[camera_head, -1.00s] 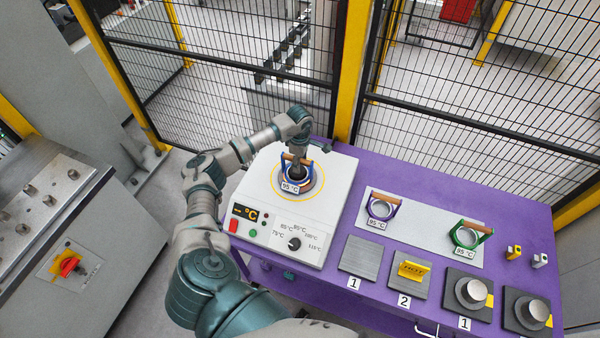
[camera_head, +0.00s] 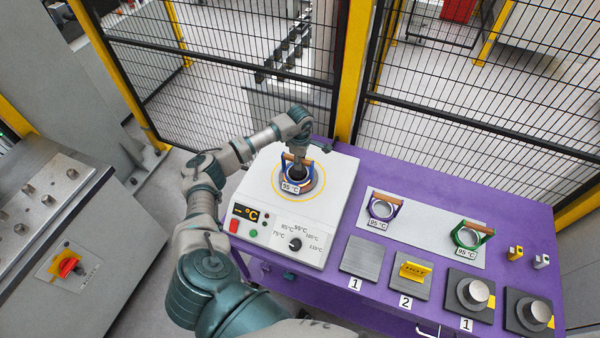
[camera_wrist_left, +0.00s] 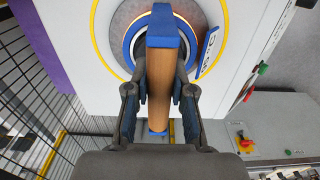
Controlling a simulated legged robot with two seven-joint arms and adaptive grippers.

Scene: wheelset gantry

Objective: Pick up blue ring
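The blue ring (camera_head: 299,184) with a brown handle sits on the round plate of the white heater (camera_head: 335,200), with a "95 °C" tag at its front. My left gripper (camera_head: 296,163) points down over it. In the left wrist view the brown handle (camera_wrist_left: 170,80) with blue ends lies between the fingers of my left gripper (camera_wrist_left: 162,85), which are drawn in close against its sides. The ring's body (camera_wrist_left: 131,46) is partly hidden by handle and fingers. The ring appears to rest on the heater. My right gripper is not in view.
A purple ring (camera_head: 383,209) and a green ring (camera_head: 469,236) stand on a grey plate on the purple table (camera_head: 420,192). Square pads and metal cylinders line the front edge. A mesh fence (camera_head: 480,100) with a yellow post (camera_head: 350,75) closes off the back.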

